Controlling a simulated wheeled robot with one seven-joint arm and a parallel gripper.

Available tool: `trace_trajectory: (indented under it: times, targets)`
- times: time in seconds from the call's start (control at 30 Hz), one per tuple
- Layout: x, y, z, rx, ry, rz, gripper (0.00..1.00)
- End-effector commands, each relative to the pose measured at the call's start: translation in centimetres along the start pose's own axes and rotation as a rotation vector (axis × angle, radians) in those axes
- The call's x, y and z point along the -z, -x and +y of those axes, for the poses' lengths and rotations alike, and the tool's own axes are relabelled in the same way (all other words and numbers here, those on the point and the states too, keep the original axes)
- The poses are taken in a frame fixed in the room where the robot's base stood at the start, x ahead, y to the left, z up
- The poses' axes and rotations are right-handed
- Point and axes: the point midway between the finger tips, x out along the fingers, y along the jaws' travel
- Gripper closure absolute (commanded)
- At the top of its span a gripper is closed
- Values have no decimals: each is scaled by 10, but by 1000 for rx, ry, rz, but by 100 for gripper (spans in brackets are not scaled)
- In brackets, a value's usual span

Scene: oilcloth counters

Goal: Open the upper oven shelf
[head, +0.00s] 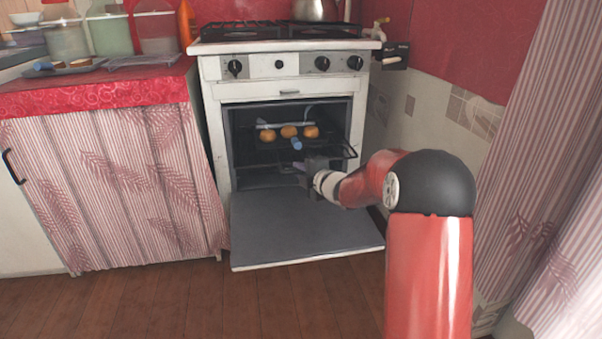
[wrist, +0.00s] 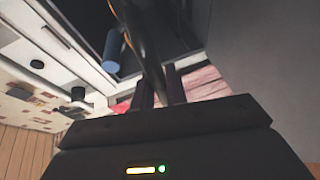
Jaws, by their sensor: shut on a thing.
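The white oven (head: 288,91) stands with its door (head: 300,226) folded down flat in front. Inside, the dark wire upper oven shelf (head: 347,151) carries a row of round golden buns (head: 289,132). The shelf reaches towards the front of the oven opening. My gripper (head: 313,166) is at the shelf's front, over the open door, and partly hides it. In the wrist view my two dark fingers (wrist: 160,90) are shut on a dark bar, which appears to be the shelf's front part. The exact contact is hard to see in the shadow.
A blue cylinder (head: 297,144) shows by the buns and also in the wrist view (wrist: 113,50). A curtained counter (head: 110,190) stands on the left. A tiled wall and striped curtain (head: 530,150) are close on the right. The wooden floor (head: 170,300) before the oven is clear.

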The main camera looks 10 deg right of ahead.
Motion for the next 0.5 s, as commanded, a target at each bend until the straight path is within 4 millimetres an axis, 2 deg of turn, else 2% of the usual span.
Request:
trace_trajectory:
  times: [0.27, 0.3, 0.43, 0.5]
  targets:
    - [0, 0, -1, 2, 0, -1, 100]
    - [0, 0, -1, 2, -1, -1, 83]
    - [0, 0, -1, 1, -1, -1, 66]
    - [0, 0, 0, 1, -1, -1, 64]
